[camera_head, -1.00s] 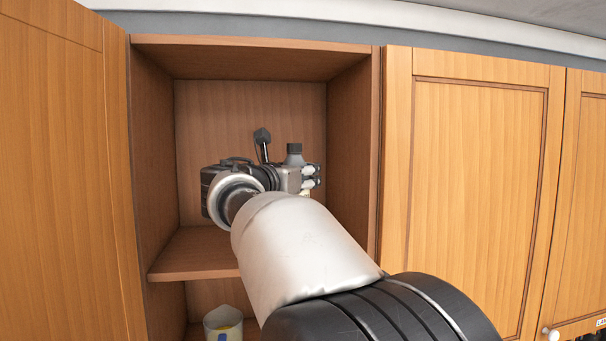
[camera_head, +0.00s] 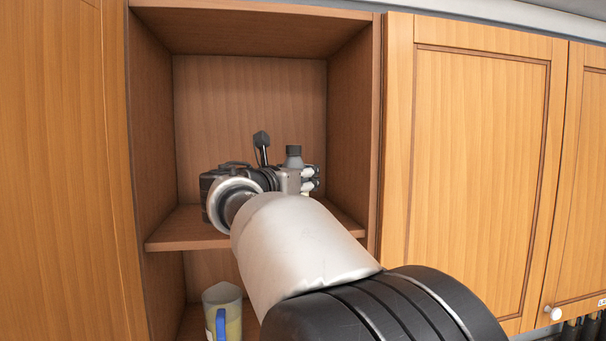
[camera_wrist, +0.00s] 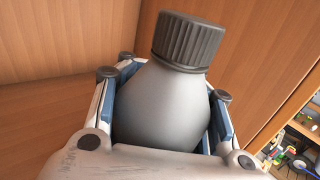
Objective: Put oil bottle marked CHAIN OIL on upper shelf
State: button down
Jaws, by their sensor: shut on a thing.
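A grey bottle (camera_wrist: 165,105) with a dark ribbed cap (camera_wrist: 188,40) is held between the fingers of my gripper (camera_wrist: 165,110) in the wrist view. No label shows on the part in view, so I cannot read CHAIN OIL. In the head view the bottle's dark cap (camera_head: 293,151) shows above my gripper (camera_head: 307,180). My gripper is inside the open cabinet, over the upper shelf (camera_head: 185,229). My arm hides the bottle's base, so I cannot tell whether it touches the shelf.
The open door (camera_head: 60,170) is at left, and a closed door (camera_head: 475,180) is at right. The upper shelf's left part is bare.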

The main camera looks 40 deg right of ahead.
jog(key=shift+f, duration=0.2)
dwell(0.5)
jog(key=c, duration=0.8)
grip_release()
jog(key=shift+o, duration=0.2)
jog(key=v, duration=1.2)
jog(key=shift+c, duration=0.2)
jog(key=shift+r, duration=0.1)
grip_shut()
dwell(0.3)
dwell(0.6)
